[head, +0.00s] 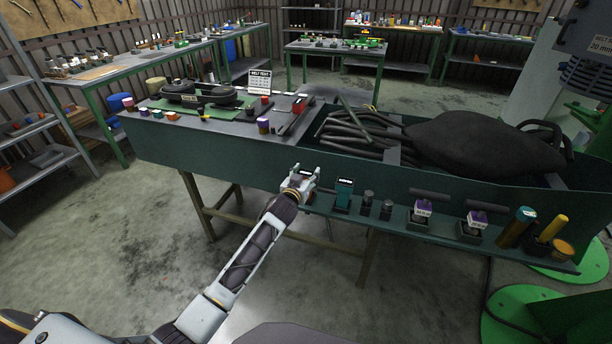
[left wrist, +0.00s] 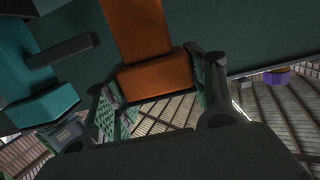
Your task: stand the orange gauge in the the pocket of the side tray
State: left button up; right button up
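My left gripper (head: 303,182) is at the left end of the green side tray (head: 395,223) along the bench front. In the left wrist view, the orange gauge (left wrist: 152,75) sits between its two fingers, which lie against its sides. In the head view the gripper hides most of the gauge and the pocket. I cannot tell whether the gauge is seated. A teal gauge (head: 343,194) stands upright just right of the gripper; it also shows in the left wrist view (left wrist: 38,105). My right gripper is not in view.
Right along the tray stand dark cylinders (head: 367,202), two purple-topped blocks (head: 422,210) and a teal-capped cylinder (head: 516,228). The bench (head: 200,160) rises behind, carrying black hoses (head: 360,130) and a black bag (head: 480,145). The floor in front is clear.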

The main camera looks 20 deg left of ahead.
pick_arm(q)
jog(key=o, duration=0.4)
jog(key=shift+f, duration=0.15)
jog(key=shift+s, duration=0.1)
jog(key=shift+s, duration=0.1)
jog(key=s+r, duration=0.2)
jog(key=s, duration=0.9)
jog(key=shift+s+a, duration=0.2)
jog(key=shift+s, duration=0.05)
dwell(1.1)
